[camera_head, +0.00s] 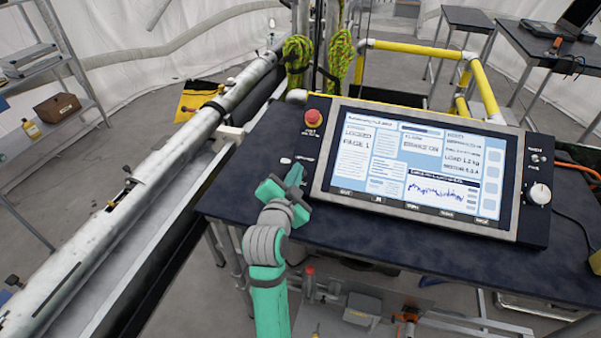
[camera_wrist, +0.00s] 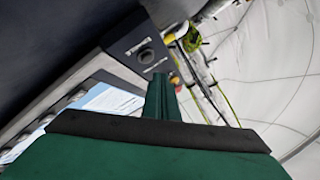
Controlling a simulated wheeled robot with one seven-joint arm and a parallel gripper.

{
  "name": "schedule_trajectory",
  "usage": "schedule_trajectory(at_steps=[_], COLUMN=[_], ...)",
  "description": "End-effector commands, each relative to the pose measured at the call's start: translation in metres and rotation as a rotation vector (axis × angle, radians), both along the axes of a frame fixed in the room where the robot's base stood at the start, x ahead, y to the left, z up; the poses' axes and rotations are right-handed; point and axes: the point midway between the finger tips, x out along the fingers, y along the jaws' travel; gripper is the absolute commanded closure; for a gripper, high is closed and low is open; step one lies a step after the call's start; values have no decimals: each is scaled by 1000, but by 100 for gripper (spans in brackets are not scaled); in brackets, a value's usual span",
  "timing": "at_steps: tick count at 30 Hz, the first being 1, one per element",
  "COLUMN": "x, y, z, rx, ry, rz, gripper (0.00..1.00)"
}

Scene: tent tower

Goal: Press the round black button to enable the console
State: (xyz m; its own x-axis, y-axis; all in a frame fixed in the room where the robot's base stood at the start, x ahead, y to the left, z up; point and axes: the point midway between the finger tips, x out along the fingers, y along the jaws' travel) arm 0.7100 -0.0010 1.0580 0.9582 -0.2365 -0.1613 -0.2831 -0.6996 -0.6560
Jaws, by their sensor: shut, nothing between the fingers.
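The console (camera_head: 519,190) lies tilted on a dark table, its large screen (camera_head: 400,165) lit with text panels and a graph; one panel reads "LOCKED". In the wrist view a round black button (camera_wrist: 146,56) sits on the console's dark side panel, with a white label beside it. In the head view my gripper covers the lower part of the left side panel, and I cannot make the button out there. My gripper (camera_head: 294,174) is shut and empty over that panel's lower end. In the wrist view its fingertips (camera_wrist: 161,77) show just below the button; contact cannot be told.
A red mushroom button (camera_head: 313,117) sits higher on the left panel. A white knob (camera_head: 539,194) is on the right panel. A long metal tube (camera_head: 150,185) runs along the left. Yellow-green ropes (camera_head: 298,55) hang behind. The dark table's (camera_head: 240,190) front left is bare.

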Motion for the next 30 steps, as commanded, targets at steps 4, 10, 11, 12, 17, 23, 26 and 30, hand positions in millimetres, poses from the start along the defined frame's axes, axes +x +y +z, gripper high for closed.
schedule_trajectory(at_steps=[4, 10, 11, 12, 17, 23, 26, 30], x=[5, 6, 6, 6, 6, 6, 6, 6], y=[-2, -2, -2, -2, -2, -2, -2, -2], z=[-7, -10, -10, -10, -10, -9, -9, -9], rx=[0, 1, 1, 1, 1, 1, 1, 1], ry=[1, 0, 0, 0, 0, 0, 0, 0], rz=[-1, 0, 0, 0, 0, 0, 0, 0], gripper=[100, 100, 100, 100, 100, 100, 100, 100])
